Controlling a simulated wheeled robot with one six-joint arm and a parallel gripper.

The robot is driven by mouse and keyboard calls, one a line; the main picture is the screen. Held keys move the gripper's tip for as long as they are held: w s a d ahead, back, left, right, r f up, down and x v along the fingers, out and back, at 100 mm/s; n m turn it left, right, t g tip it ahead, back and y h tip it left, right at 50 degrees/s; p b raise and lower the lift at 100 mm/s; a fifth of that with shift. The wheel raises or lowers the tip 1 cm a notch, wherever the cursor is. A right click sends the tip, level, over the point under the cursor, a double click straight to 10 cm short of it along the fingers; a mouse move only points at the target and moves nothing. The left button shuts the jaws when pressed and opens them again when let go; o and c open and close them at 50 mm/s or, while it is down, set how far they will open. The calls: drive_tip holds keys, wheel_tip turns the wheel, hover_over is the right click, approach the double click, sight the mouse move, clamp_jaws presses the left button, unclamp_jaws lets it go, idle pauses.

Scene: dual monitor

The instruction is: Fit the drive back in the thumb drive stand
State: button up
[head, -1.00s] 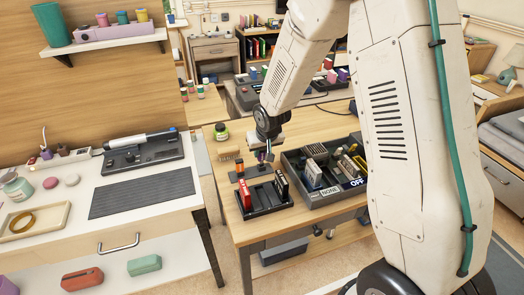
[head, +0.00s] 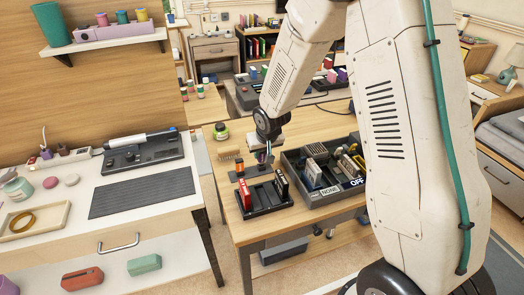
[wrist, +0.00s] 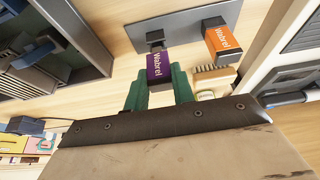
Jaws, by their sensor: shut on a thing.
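My gripper (wrist: 159,92) has green fingers shut on a purple thumb drive (wrist: 159,67) labelled Wabrel. The drive's far end overlaps the flat grey stand (wrist: 182,24) in the wrist view; I cannot tell whether it is seated or just above. An orange thumb drive (wrist: 223,40) stands upright on the same stand, to the right of the purple one. In the head view, my gripper (head: 263,158) is over the wooden table, right of the orange drive (head: 239,165), and hides most of the purple drive.
A black rack (head: 262,209) with red and black items stands just in front. A grey compartment box (head: 333,193) stands to the right.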

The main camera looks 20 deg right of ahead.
drive_tip(key=shift+f, duration=1)
drive_tip(key=o, duration=1.1)
drive_tip(key=shift+c, duration=0.2)
drive_tip(key=v, duration=0.7)
drive_tip(key=shift+r, duration=0.4)
drive_tip(key=shift+s, duration=0.2)
